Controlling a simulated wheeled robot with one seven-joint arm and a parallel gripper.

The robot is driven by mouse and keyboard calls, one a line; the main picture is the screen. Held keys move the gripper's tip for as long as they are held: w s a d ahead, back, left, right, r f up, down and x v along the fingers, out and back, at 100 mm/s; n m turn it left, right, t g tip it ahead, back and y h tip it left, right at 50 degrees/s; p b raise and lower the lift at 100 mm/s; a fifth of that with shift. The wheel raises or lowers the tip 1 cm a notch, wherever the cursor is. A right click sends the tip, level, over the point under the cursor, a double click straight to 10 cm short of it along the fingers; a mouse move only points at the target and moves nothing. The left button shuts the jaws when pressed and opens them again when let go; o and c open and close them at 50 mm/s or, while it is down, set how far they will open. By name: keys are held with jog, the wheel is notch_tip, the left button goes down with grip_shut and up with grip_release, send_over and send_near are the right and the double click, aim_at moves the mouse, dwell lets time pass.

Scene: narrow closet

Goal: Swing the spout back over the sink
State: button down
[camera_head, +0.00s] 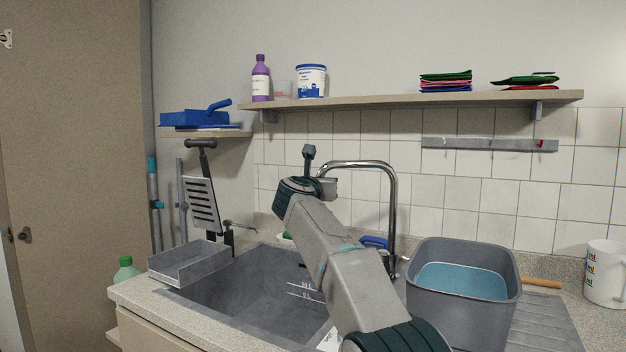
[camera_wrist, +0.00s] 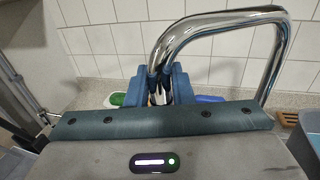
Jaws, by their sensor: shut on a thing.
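The chrome spout (camera_head: 366,165) is a tall bent tube rising behind the sink, its top running left to my gripper. In the wrist view the spout (camera_wrist: 215,22) arches from the right and its end comes down between my blue fingers. My gripper (camera_wrist: 162,82) is shut on the spout's downturned end. In the head view my gripper (camera_head: 312,170) is partly hidden by my wrist. The grey sink (camera_head: 215,295) lies below, left of the spout's upright part, its right side hidden by my arm.
A grey bucket (camera_head: 462,310) holding blue water stands right of the tap on the drainer. A white mug (camera_head: 604,275) is far right.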

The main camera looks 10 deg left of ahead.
jog(key=shift+w+r+h+p, duration=0.3)
jog(key=shift+r+m, duration=0.1)
jog(key=shift+m, duration=0.2)
jog(key=shift+a, duration=0.1)
jog(key=c, duration=1.6)
grip_release()
jog(key=shift+o, duration=1.3)
jog(key=shift+w+a, duration=0.1)
jog(key=shift+f, duration=0.2)
jog(key=shift+f, duration=0.1)
